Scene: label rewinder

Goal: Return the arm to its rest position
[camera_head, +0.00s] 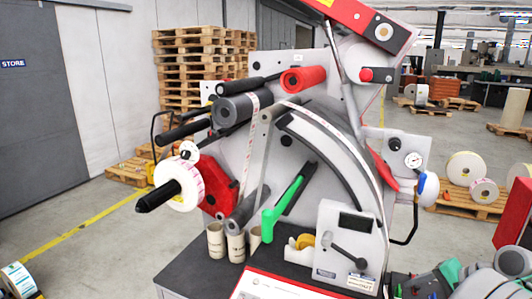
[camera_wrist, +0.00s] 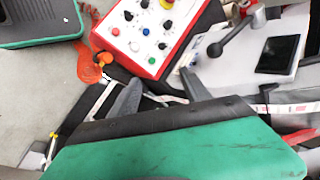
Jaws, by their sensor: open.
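My arm shows in green and grey at the lower right of the head view. My gripper (camera_wrist: 160,93) shows in the wrist view as two dark fingers standing apart, with nothing seen between them. A large green part of my own arm fills the bottom of that view and hides what lies behind it. The label rewinder (camera_head: 325,80) stands in the middle of the head view, with a white label roll (camera_head: 178,186) on its black-tipped spindle at the left. The arm's end is not clear in the head view.
A red-edged control panel (camera_wrist: 150,35) lies near the fingers, beside a grey box with a lever and display (camera_wrist: 278,54). Cardboard cores (camera_head: 216,240) stand on the dark bench (camera_head: 190,262). Floor is open at left.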

